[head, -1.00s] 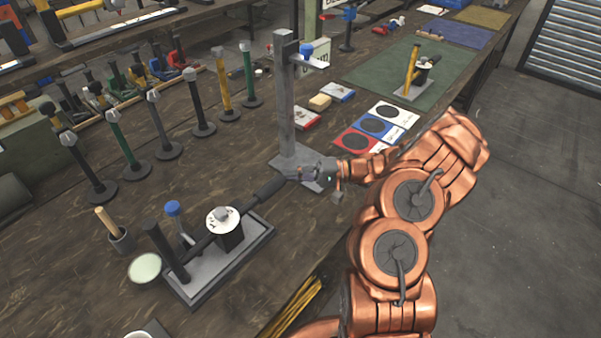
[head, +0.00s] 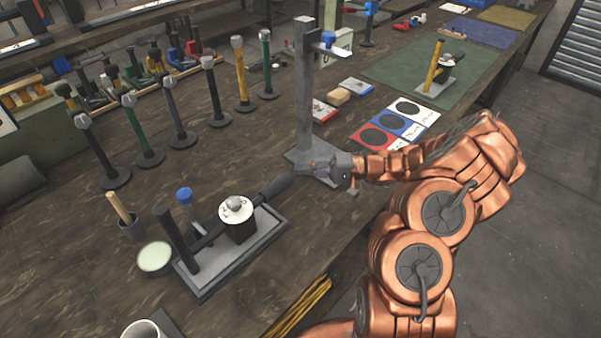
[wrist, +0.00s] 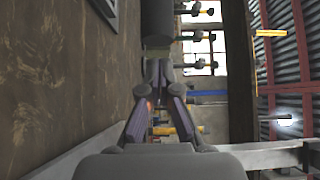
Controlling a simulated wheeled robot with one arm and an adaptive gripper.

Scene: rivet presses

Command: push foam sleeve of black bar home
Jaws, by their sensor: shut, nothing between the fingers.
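The black bar (head: 207,239) lies across the near press, passing by a dark block with a white round top (head: 236,209). Its dark foam sleeve (head: 275,187) is on the bar's right end, pointing at my gripper. My gripper (head: 305,173) is at the sleeve's outer end, in line with it. In the wrist view the sleeve (wrist: 157,22) is a dark cylinder just ahead of my gripper (wrist: 157,66), whose fingertips are together and empty. I cannot tell whether the tips touch the sleeve. The sleeve's inner end near the block is hard to make out.
A grey upright stand (head: 304,90) rises just behind my gripper. A blue-topped lever (head: 185,195), a pale round dish (head: 155,257) and a cup with a wooden handle (head: 131,228) stand by the press. Several upright handles line the bench's back left.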

